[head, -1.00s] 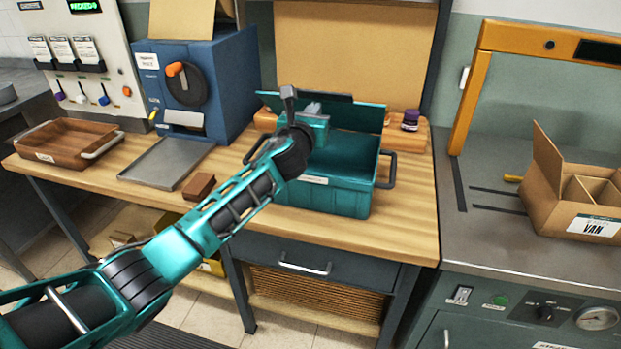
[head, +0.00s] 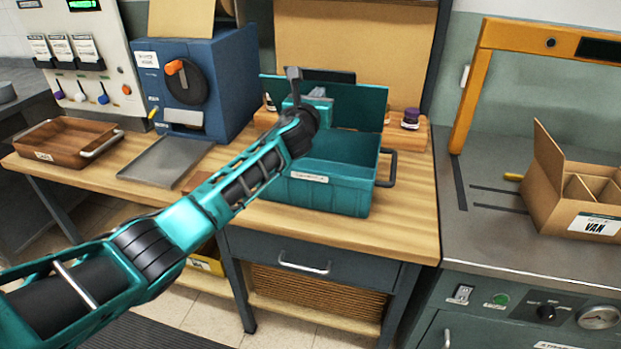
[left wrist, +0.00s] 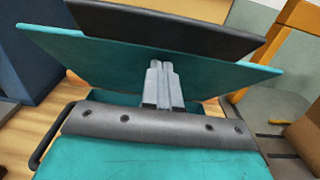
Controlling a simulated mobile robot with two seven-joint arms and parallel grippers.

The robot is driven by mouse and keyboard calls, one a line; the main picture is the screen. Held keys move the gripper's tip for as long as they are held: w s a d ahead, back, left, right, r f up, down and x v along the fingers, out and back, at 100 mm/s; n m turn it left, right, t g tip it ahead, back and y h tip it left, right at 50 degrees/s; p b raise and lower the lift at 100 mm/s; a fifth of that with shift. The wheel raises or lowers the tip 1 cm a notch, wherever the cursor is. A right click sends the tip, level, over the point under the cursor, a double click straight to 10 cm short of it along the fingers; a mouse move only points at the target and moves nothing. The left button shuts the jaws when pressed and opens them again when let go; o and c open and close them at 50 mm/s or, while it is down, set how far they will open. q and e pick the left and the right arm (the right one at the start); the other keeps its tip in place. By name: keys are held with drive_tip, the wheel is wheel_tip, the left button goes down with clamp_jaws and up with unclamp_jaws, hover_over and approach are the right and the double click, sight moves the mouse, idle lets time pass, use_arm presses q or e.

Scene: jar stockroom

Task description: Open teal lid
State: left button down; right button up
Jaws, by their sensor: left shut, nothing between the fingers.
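The teal box (head: 330,194) sits on the wooden bench, and its inside is open to view. Its teal lid (head: 362,106) stands raised at the back edge, roughly upright, with a dark strip (head: 318,75) along the top. The lid's teal inner face (left wrist: 225,75) also fills the upper left wrist view. My left gripper (head: 318,92) is over the box, in front of the lid. Its fingers (left wrist: 163,66) are shut and empty, pointing at the lid's inner face; whether they touch it is unclear. My left arm hides the box's left side. My right gripper is out of view.
A wooden tray (head: 40,155), a grey metal plate (head: 150,172) and a blue machine (head: 235,85) stand left on the bench. A purple-capped jar (head: 411,119) stands behind right. A cardboard box (head: 545,195) is on the right counter. The bench right of the box is clear.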

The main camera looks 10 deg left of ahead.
sight(324, 85)
use_arm(q)
drive_tip(key=shift+w+r+b, duration=0.2)
drive_tip(key=shift+w+b, duration=0.1)
drive_tip(key=shift+w, duration=0.4)
drive_tip(key=shift+w+r+b, duration=0.15)
drive_tip(key=shift+w+b, duration=0.15)
drive_tip(key=shift+w, duration=0.35)
drive_tip(key=w+b, duration=0.3)
drive_tip(key=b, duration=0.1)
drive_tip(key=shift+d+f, duration=0.1)
drive_tip(key=shift+d, duration=0.05)
drive_tip(key=shift+w+r+b, duration=0.2)
drive_tip(key=shift+w+b, duration=0.45)
drive_tip(key=shift+b, duration=0.3)
